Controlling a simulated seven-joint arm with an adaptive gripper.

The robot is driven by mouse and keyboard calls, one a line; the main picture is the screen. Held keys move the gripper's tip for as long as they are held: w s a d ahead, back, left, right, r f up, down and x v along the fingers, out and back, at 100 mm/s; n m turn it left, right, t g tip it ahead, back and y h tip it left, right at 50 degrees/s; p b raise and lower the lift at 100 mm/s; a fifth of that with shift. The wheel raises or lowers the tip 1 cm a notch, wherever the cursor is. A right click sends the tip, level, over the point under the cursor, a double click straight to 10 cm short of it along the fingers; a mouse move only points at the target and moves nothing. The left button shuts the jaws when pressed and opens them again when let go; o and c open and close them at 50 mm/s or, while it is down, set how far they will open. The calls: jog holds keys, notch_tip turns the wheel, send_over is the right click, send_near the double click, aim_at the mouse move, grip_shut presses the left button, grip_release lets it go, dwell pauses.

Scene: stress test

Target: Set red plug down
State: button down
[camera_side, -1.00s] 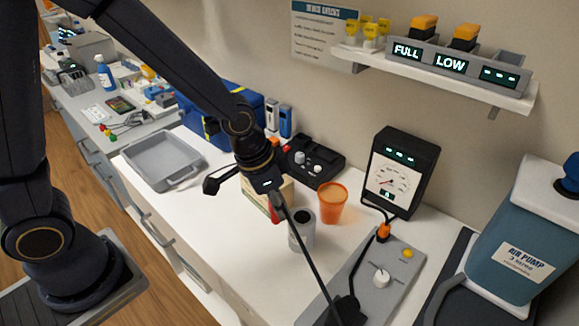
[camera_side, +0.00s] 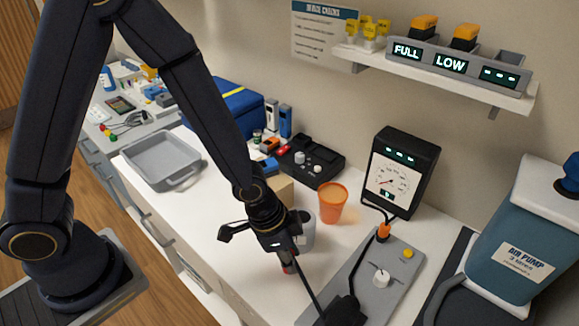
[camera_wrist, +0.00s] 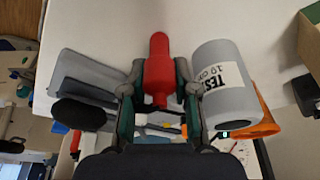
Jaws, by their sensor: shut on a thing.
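The red plug (camera_wrist: 158,70) is held between the two fingers of my gripper (camera_wrist: 160,95) in the wrist view, its rounded end pointing away from the wrist. In the side view, only a small red part of the plug (camera_side: 288,268) shows below my gripper (camera_side: 285,252). It is low over the white counter (camera_side: 245,265), in front of the grey cylinder. I cannot tell whether the plug touches the counter. The fingers are shut on it.
A grey test cylinder (camera_wrist: 232,88) stands close beside the gripper, with an orange cup (camera_side: 332,203) behind it. A grey panel with a white knob (camera_side: 381,280) lies to the right. A gauge box (camera_side: 398,180) stands behind. The counter's front left is clear.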

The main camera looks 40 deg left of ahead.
jog(key=shift+f, duration=0.1)
jog(key=c, duration=0.9)
grip_release()
jog(key=v, duration=1.2)
jog(key=s+a+r+n+t, duration=0.1)
jog(key=s+a+r+n, duration=0.1)
jog(key=a+r+n, duration=0.1)
jog(key=s+a+r+n+t+y, duration=0.1)
jog(key=s+a+r+n, duration=0.2)
jog(key=a+r, duration=0.3)
jog(key=s+a+r+n+t+y, duration=0.1)
jog(key=s+a+r+n, duration=0.1)
jog(key=a, duration=0.6)
jog(key=shift+s+r+n, duration=0.15)
jog(key=shift+r+n, duration=0.1)
jog(key=shift+r, duration=0.45)
jog(key=shift+s+r+n, duration=0.15)
jog(key=shift+r+n, duration=0.1)
jog(key=shift+r, duration=0.45)
